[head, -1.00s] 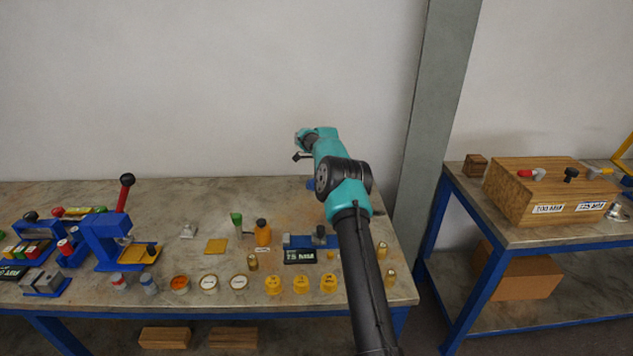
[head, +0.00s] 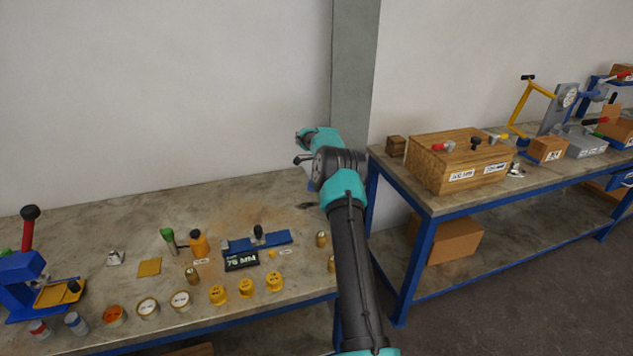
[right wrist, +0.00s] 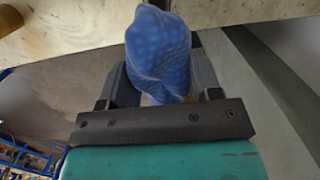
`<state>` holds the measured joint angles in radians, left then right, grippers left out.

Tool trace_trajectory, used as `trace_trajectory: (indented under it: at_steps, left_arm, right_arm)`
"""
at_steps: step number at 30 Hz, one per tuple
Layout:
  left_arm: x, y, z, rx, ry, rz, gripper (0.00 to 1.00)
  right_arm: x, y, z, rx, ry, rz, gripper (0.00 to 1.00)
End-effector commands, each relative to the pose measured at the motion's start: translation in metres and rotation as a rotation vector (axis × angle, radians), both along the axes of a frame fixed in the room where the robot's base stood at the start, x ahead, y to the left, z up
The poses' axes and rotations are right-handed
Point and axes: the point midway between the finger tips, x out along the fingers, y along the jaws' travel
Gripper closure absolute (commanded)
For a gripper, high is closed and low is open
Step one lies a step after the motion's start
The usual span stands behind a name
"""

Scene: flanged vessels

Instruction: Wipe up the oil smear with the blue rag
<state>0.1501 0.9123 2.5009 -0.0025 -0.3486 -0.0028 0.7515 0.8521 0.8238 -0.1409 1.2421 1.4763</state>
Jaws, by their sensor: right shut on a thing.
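The blue rag (right wrist: 158,55) is bunched between the fingers of my right gripper (right wrist: 160,85) in the right wrist view. The gripper is shut on it. In the head view a small bit of blue rag (head: 312,185) shows beside my right arm; the arm hides the gripper's fingers there. A small dark patch (head: 305,205), which looks like the oil smear, lies on the bench top just below and left of the rag in the picture. I cannot tell the rag's height above the bench. My left gripper is not in view.
A second bench with a wooden box (head: 460,160) stands to the right, past a grey pillar (head: 352,80).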

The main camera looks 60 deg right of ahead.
Motion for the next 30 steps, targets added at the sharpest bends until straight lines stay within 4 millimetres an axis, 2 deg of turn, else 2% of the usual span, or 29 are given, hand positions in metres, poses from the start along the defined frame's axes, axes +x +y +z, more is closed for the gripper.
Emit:
trace_trajectory:
  at_steps: [11,30]
  left_arm:
    - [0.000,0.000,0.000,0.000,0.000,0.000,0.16]
    - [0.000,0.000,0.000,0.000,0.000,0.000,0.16]
  right_arm:
    - [0.001,0.001,-0.005,0.001,0.001,0.001,0.61]
    - [0.014,0.009,-0.060,0.000,0.000,0.016,0.61]
